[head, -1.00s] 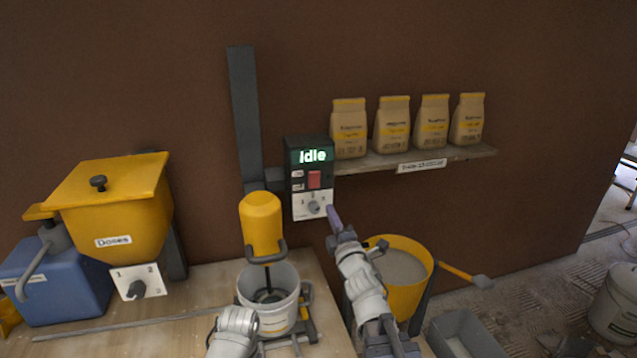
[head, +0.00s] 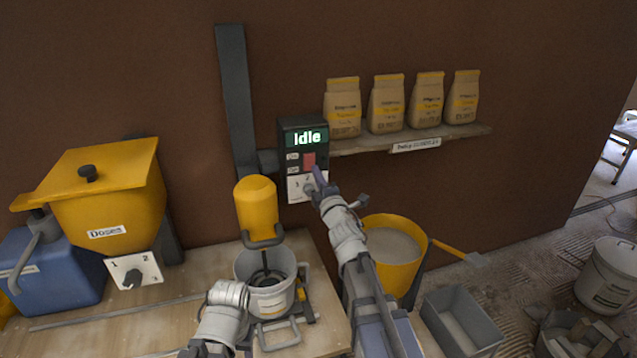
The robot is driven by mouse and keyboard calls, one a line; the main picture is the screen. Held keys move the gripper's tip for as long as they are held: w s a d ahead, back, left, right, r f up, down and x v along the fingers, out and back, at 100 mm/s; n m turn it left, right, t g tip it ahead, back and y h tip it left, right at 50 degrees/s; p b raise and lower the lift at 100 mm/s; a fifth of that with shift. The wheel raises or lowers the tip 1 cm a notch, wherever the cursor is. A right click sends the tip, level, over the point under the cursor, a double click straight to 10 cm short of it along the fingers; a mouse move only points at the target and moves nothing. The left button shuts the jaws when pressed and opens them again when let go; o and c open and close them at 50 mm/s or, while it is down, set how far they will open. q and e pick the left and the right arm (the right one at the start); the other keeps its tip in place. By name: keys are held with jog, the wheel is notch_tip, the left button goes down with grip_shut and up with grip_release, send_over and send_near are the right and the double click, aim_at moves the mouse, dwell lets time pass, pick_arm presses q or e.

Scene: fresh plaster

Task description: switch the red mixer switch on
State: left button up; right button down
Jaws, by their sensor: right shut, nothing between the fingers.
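The red mixer switch (head: 309,161) sits on the dark control box (head: 290,134) on the wall, under a display that reads "Idle". A white dial plate (head: 294,190) is just below it. My right gripper (head: 319,178) is shut and empty, its tips just below and right of the red switch in the picture. It partly covers the dial; I cannot tell whether it touches the box. The yellow mixer (head: 256,203) hangs over a white bucket (head: 250,268) on the bench. My left arm shows at the bottom, but I cannot make out its gripper.
A shelf (head: 465,132) with several paper bags (head: 387,104) is right of the box. A yellow tub (head: 393,275) stands below, with a grey tray (head: 462,320) nearby. A yellow hopper (head: 105,200) and blue container (head: 50,270) stand left.

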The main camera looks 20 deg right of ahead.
aim_at(310, 158)
jog(key=w, duration=0.4)
jog(key=shift+w+r, duration=0.15)
jog(key=shift+r, duration=0.2)
pick_arm(q)
jog(key=shift+w+a+r, duration=0.35)
jog(key=shift+w, duration=0.1)
